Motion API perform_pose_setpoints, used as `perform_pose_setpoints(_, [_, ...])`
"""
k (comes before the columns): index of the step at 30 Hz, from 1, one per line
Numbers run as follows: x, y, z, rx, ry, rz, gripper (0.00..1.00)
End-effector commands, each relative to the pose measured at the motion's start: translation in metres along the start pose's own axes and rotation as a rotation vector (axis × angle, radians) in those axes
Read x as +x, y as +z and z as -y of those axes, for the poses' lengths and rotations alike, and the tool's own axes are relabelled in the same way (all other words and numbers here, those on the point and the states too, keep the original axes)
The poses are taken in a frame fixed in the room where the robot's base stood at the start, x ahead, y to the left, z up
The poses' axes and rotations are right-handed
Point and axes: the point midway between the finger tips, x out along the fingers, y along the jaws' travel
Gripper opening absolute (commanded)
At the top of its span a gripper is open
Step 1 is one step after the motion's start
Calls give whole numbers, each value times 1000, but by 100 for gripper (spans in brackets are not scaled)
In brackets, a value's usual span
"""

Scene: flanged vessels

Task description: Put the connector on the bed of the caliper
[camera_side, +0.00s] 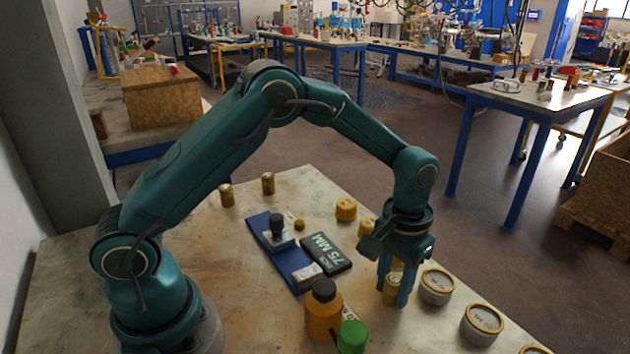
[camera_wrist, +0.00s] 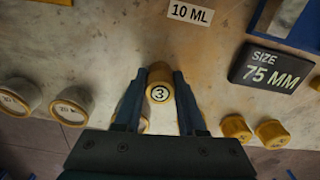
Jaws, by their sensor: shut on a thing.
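The connector appears to be the short gold cylinder (camera_wrist: 160,84) with a round "3" mark on its end. In the wrist view it sits between the two fingers of my gripper (camera_wrist: 159,75), which is shut on it. In the side view my gripper (camera_side: 391,296) points down at the front right of the table, with the gold connector (camera_side: 391,287) partly hidden between the fingers. The caliper (camera_side: 262,224) has a long blue bed with grey jaw blocks. It lies left of my gripper, and its blue edge shows at the wrist view's top right (camera_wrist: 310,38).
A black "SIZE 75 MM" display (camera_side: 327,253) lies between caliper and gripper. An amber bottle (camera_side: 323,312) and a green-capped one (camera_side: 352,336) stand in front. White gold-rimmed vessels (camera_side: 437,287) stand right of the gripper. Gold pieces (camera_side: 346,209) stand behind it.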

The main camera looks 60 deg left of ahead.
Motion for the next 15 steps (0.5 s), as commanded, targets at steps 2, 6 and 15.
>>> perform_pose_setpoints(2, [-7, -1, 0, 0, 1, -4, 0])
perform_pose_setpoints(6, [-27, -2, 0, -1, 1, -6, 0])
perform_pose_setpoints(15, [-70, 7, 56, -11, -1, -5, 0])
